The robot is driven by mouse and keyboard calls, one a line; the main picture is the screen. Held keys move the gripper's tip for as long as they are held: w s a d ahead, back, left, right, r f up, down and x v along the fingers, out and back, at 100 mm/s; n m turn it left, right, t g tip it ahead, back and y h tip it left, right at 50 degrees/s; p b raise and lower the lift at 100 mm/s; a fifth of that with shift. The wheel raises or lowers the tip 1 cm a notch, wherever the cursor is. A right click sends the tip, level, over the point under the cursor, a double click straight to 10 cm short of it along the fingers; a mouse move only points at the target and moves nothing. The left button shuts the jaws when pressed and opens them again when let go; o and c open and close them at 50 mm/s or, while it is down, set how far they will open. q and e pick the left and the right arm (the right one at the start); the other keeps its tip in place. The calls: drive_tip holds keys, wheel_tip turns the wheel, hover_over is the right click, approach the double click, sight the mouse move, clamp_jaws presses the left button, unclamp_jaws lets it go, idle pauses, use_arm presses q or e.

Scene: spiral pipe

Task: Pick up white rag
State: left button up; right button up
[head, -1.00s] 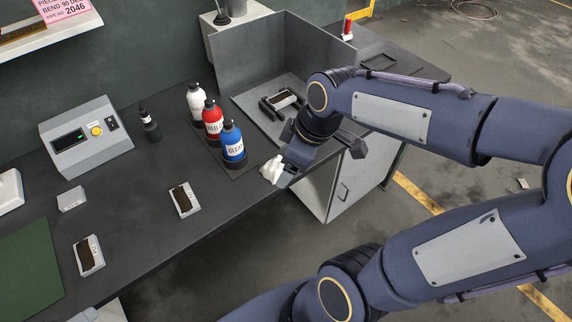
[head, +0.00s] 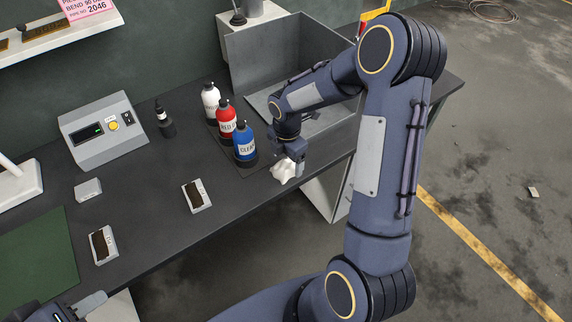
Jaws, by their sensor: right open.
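The white rag (head: 282,170) is a small crumpled bundle at the front edge of the dark workbench, just in front of the blue bottle. My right gripper (head: 299,167) points down at the rag's right side. It is open; whether its fingers touch or straddle the rag is too small to tell. My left gripper (head: 88,305) shows only partly at the bottom left corner, away from the rag, and its jaws cannot be read.
White (head: 210,101), red (head: 226,121) and blue (head: 245,146) bottles stand close behind the rag. A grey metal bin (head: 270,55) is behind my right arm. Small devices (head: 197,196) lie on the workbench (head: 150,215). A grey control box (head: 103,131) stands left.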

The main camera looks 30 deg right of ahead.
wheel_tip(320, 180, down, 2)
drive_tip(key=shift+f, duration=0.1)
drive_tip(key=c, duration=1.1)
drive_tip(key=shift+r, duration=0.2)
drive_tip(key=shift+r, duration=0.25)
wheel_tip(320, 180, up, 2)
drive_tip(key=shift+r, duration=0.2)
drive_tip(key=s+d+r+b, duration=0.1)
drive_tip(key=s+r, duration=0.2)
drive_tip(key=s, duration=0.1)
drive_tip(key=s+d+r, duration=0.1)
drive_tip(key=s+r, duration=0.2)
drive_tip(key=s, duration=0.2)
drive_tip(key=s+d+r+b, duration=0.1)
drive_tip(key=s+d+r, duration=0.1)
drive_tip(key=s+r, duration=0.2)
drive_tip(key=shift+s+d+b, duration=0.1)
drive_tip(key=shift+s+b, duration=0.15)
drive_tip(key=shift+b, duration=0.05)
